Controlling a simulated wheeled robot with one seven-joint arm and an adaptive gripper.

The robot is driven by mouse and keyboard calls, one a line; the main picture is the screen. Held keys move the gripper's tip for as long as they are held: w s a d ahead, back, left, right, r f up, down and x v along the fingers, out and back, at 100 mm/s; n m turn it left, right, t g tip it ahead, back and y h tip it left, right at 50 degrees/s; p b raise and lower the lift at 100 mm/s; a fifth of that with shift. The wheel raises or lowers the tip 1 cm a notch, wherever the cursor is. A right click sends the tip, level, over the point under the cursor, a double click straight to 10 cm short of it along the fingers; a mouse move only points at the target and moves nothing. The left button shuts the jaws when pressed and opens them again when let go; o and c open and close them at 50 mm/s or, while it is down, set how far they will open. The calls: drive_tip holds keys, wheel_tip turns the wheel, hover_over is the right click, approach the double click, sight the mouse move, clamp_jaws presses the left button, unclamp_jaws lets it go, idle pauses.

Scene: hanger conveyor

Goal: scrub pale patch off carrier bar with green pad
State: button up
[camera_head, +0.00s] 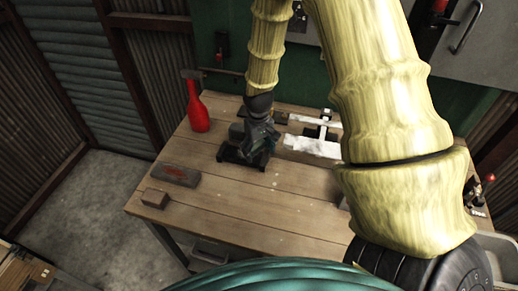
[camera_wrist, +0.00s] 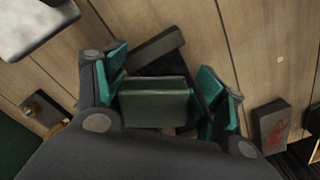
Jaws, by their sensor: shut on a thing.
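My gripper (camera_head: 258,145) is over the wooden bench, and in the wrist view its teal-lined fingers (camera_wrist: 163,90) are shut on the green pad (camera_wrist: 153,108), a dull green block held between them. A black tray (camera_head: 243,158) lies right under the gripper, and it shows behind the pad in the wrist view (camera_wrist: 155,46). I cannot tell whether the pad touches the tray. The carrier bar (camera_head: 312,146), whitish and mottled, is to the right of the gripper and apart from it. Its near end shows in the wrist view (camera_wrist: 35,28). My arm may hide its right part. The patch's edges are unclear.
A red bottle (camera_head: 197,108) stands at the bench's back left. A dark block with a reddish mark (camera_head: 176,175) and a small brown block (camera_head: 155,198) lie at the left. The front middle of the bench (camera_head: 250,203) is clear.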

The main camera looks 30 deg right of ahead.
drive_tip(key=shift+a+r+p, duration=0.1)
drive_tip(key=shift+r+p, duration=1.65)
drive_tip(key=shift+r, duration=1.05)
drive_tip(key=shift+w, duration=0.1)
drive_tip(key=shift+r+p, duration=0.75)
drive_tip(key=shift+r, duration=0.7)
